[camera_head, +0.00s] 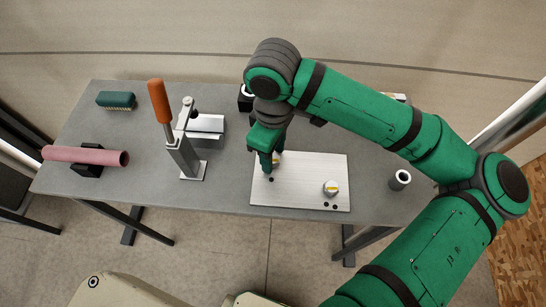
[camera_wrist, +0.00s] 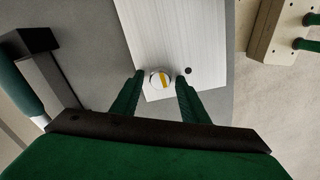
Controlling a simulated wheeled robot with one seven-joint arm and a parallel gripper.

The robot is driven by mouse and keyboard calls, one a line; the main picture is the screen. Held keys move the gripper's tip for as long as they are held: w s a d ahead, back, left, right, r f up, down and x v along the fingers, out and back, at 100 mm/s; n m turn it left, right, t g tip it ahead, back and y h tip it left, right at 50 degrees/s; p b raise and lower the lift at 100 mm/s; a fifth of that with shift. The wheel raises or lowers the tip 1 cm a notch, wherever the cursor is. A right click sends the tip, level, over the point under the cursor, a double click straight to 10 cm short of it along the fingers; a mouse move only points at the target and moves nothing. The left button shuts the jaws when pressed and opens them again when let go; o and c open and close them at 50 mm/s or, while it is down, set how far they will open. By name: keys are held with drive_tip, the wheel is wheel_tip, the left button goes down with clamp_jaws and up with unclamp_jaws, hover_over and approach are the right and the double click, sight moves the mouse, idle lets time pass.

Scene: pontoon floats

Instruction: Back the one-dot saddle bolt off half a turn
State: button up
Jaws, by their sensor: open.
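A pale metal plate (camera_head: 300,197) lies on the grey table and carries two round bolt heads. The one-dot bolt (camera_wrist: 160,83) is a white disc with a yellow stripe, and a single black dot (camera_wrist: 188,71) sits beside it on the plate. My gripper (camera_wrist: 160,77) is open, with one finger on each side of this bolt; I cannot tell whether either finger touches it. In the head view my gripper (camera_head: 272,165) is over the plate's left part and partly hides this bolt. The other bolt (camera_head: 330,188), by two black dots, stands at the plate's right.
A clamp-like stand with an orange handle (camera_head: 160,101) rises left of the plate. A pink roll (camera_head: 90,156) and a green brush (camera_head: 116,100) are further left. A short grey tube (camera_head: 400,180) stands at the right. The table between stand and plate is clear.

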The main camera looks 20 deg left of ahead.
drive_tip(key=m, duration=0.6)
drive_tip(key=shift+m, duration=0.3)
drive_tip(key=m, duration=0.6)
drive_tip(key=shift+w, duration=0.1)
drive_tip(key=c, duration=0.9)
drive_tip(key=shift+o, duration=0.2)
drive_tip(key=n, duration=0.7)
drive_tip(key=shift+n, duration=0.3)
drive_tip(key=n, duration=0.3)
drive_tip(key=shift+r+n, duration=0.1)
drive_tip(key=shift+n, duration=0.6)
